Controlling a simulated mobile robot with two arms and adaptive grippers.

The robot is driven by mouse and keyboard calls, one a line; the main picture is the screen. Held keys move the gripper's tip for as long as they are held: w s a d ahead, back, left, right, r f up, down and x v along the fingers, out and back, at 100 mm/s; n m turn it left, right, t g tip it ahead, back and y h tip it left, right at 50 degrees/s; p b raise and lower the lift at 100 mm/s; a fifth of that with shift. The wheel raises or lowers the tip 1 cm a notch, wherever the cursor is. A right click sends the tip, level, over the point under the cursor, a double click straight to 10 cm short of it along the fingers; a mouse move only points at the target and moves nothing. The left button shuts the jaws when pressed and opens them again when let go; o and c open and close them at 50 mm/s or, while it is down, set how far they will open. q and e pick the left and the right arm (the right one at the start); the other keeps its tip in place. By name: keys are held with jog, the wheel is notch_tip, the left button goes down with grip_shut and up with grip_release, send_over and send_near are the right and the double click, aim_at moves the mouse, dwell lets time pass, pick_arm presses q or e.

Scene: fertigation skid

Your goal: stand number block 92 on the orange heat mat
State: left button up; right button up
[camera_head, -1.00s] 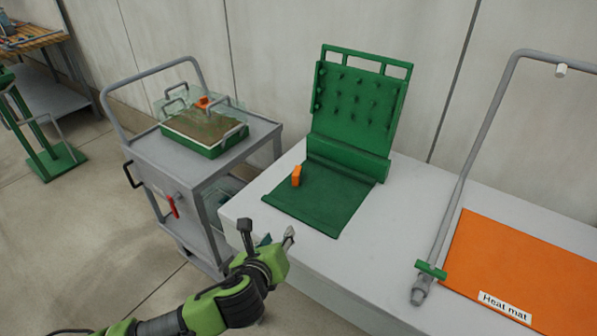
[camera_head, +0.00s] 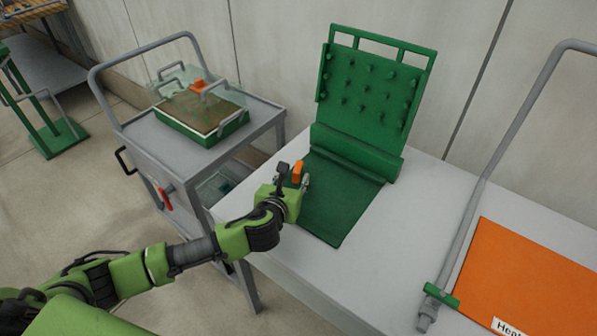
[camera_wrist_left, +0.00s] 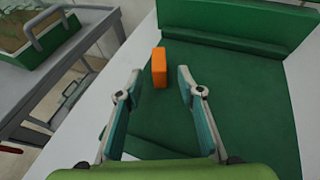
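A small orange block (camera_head: 298,168) stands upright on the green mat (camera_head: 340,205) on the white table; no number can be read on it. In the left wrist view the block (camera_wrist_left: 159,68) is just beyond and between the open fingertips. My left gripper (camera_head: 293,178) is open and empty, close to the block on its near side. It also shows in the left wrist view (camera_wrist_left: 158,82). The orange heat mat (camera_head: 530,275) lies flat at the right of the table, its label cut off by the frame edge. My right gripper is not in view.
A green pegged board (camera_head: 370,90) stands behind the green mat. A grey pipe frame (camera_head: 500,150) rises along the heat mat's left side. A grey cart (camera_head: 170,150) with a green tray (camera_head: 225,130) stands left. Bare white table (camera_head: 400,230) lies between the mats.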

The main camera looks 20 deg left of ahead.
aim_at(298, 171)
pick_arm(q)
jog(key=shift+w+f, duration=0.2)
jog(key=shift+w, duration=0.25)
jog(key=shift+w+f, duration=0.15)
jog(key=shift+w, duration=0.3)
jog(key=x, duration=0.3)
jog(key=shift+w+a+f, duration=0.1)
jog(key=shift+w+f, duration=0.3)
jog(key=shift+w, duration=0.15)
grip_shut()
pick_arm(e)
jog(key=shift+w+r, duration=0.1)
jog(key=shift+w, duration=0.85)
